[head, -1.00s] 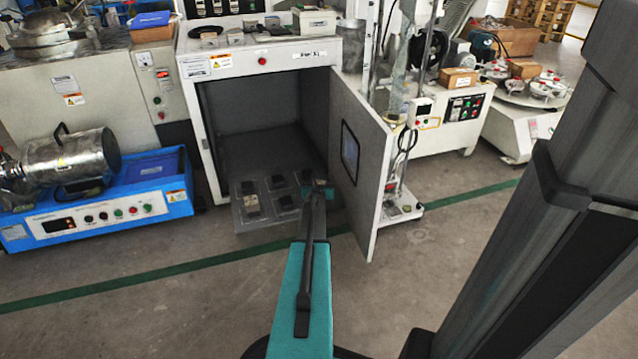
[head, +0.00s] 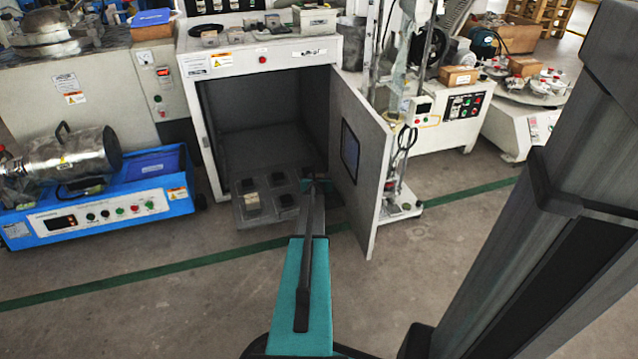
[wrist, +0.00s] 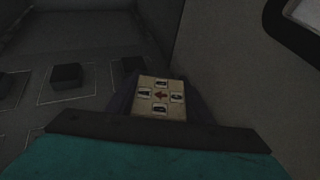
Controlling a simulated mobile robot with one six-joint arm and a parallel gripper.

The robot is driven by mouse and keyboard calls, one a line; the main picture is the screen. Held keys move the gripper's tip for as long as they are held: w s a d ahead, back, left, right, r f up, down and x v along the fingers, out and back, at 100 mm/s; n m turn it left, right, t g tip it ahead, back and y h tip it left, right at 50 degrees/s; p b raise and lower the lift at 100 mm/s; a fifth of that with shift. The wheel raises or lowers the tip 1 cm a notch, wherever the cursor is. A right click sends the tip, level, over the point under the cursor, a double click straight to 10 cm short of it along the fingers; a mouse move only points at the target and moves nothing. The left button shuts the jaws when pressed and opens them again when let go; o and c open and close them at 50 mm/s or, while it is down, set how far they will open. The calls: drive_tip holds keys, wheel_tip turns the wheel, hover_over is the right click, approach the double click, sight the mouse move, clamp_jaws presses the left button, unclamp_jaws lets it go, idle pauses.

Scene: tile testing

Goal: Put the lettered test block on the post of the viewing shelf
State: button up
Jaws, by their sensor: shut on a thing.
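My gripper (head: 316,184) is at the right side of the open chamber mouth, just inside the door. The viewing shelf (head: 236,212) is a grey tray at the chamber's opening. It bears several dark posts, such as this one (wrist: 67,76) on a square outline to the left of the held block. A pale block (head: 252,204) sits at the shelf's front left.
The open door (head: 366,150) with a dark window stands close to the right of my gripper. The chamber's left wall edge (head: 208,150) bounds the other side. A blue machine (head: 110,205) stands at the left. The chamber's inside looks empty behind the shelf.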

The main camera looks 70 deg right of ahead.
drive_tip(key=shift+f+b, duration=1.25)
drive_tip(key=shift+f, duration=0.3)
drive_tip(key=shift+f, duration=0.15)
drive_tip(key=o, duration=1.3)
drive_tip(key=shift+o, duration=0.2)
drive_tip(key=shift+r, duration=0.2)
drive_tip(key=v, duration=1.2)
drive_tip(key=shift+f, duration=0.15)
